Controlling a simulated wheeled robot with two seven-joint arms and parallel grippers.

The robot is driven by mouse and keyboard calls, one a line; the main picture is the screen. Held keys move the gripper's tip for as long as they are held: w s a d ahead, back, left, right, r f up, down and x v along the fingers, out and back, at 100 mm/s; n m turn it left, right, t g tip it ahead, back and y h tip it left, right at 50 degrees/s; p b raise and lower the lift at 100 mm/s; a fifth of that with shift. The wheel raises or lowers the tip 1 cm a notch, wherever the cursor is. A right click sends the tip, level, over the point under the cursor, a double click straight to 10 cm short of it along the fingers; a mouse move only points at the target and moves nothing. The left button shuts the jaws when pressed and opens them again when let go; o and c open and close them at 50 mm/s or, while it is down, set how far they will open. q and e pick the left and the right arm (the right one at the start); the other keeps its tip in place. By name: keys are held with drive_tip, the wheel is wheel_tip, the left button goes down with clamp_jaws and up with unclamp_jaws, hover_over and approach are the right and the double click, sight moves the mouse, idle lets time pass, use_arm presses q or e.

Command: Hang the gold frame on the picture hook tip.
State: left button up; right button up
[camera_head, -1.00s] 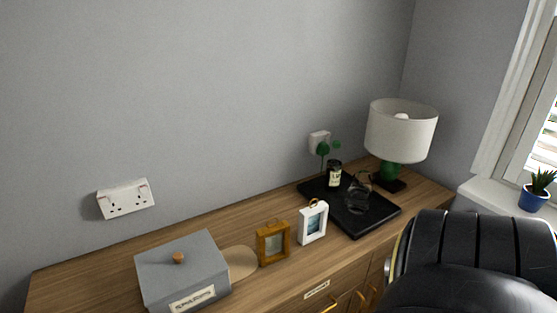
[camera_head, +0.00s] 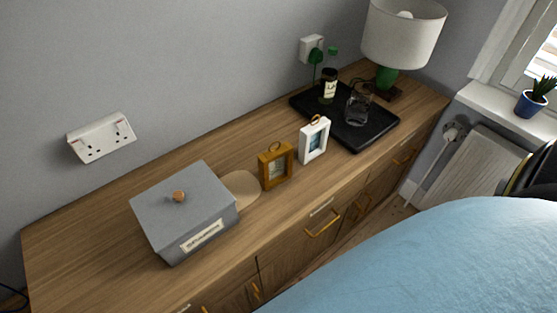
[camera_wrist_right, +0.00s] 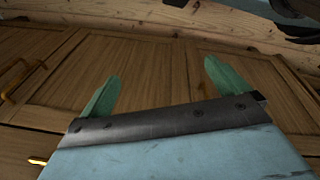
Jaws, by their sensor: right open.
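The gold frame (camera_head: 264,172) stands upright on the wooden sideboard, with a small ring at its top. It is left of a white frame (camera_head: 306,144), which also has a ring. I see no picture hook in these views. My right gripper (camera_wrist_right: 161,68) shows in the right wrist view, its two green fingers apart and nothing between them, facing wooden cabinet doors. It is away from the gold frame, which that view does not show. My left gripper is not in view.
A grey lidded box (camera_head: 185,215) and a flat tan disc (camera_head: 241,189) lie left of the frames. A black tray (camera_head: 366,139) with a bottle and glass jug, and a lamp (camera_head: 403,35), stand right. The sideboard's left end (camera_head: 75,240) is clear.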

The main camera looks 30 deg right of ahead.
drive_tip(key=w+r+n+t, duration=0.1)
drive_tip(key=w+r, duration=0.3)
drive_tip(key=r, duration=0.5)
drive_tip(key=w+r+n+t+h, duration=0.1)
drive_tip(key=w+r+n, duration=0.15)
drive_tip(key=r, duration=0.55)
drive_tip(key=w+r+n+t, duration=0.1)
drive_tip(key=w+r, duration=0.3)
drive_tip(key=r, duration=0.5)
drive_tip(key=n+t+y, duration=0.1)
drive_tip(key=n+t, duration=0.7)
drive_tip(key=n, duration=1.9)
approach(275, 165)
drive_tip(key=shift+m, duration=0.25)
drive_tip(key=x, duration=0.6)
drive_tip(key=shift+w+d, duration=0.15)
drive_tip(key=shift+w, duration=0.3)
drive_tip(key=x, duration=0.5)
drive_tip(key=shift+f+b, duration=0.25)
drive_tip(key=shift+b, duration=0.05)
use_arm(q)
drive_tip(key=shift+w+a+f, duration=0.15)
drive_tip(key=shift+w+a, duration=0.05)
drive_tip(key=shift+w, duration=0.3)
use_arm(e)
drive_tip(key=c, duration=0.9)
